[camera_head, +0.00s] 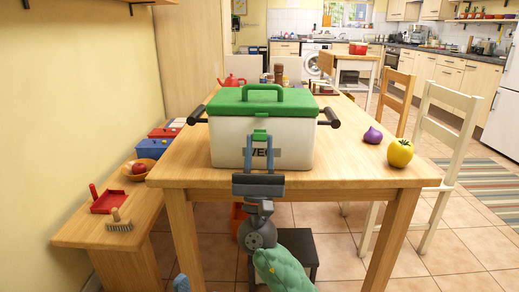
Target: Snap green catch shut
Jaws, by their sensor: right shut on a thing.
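A white cool box (227,143) with a green lid (232,107) stands upright on the wooden table. The lid lies on top of the box, and its green carry handle (277,90) stands up. The green catch (260,134) is at the middle of the box's front, just below the lid. My right gripper (260,142) reaches up from the front of the table, its two fingers at the catch and shut on it. The fingers partly hide the catch and the lettering on the box. How far the catch is engaged cannot be made out. My left gripper is not seen.
Dark side handles (329,118) stick out from the box. A red teapot (231,81) stands behind. A bench (75,233) is at left, chairs (447,150) at right.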

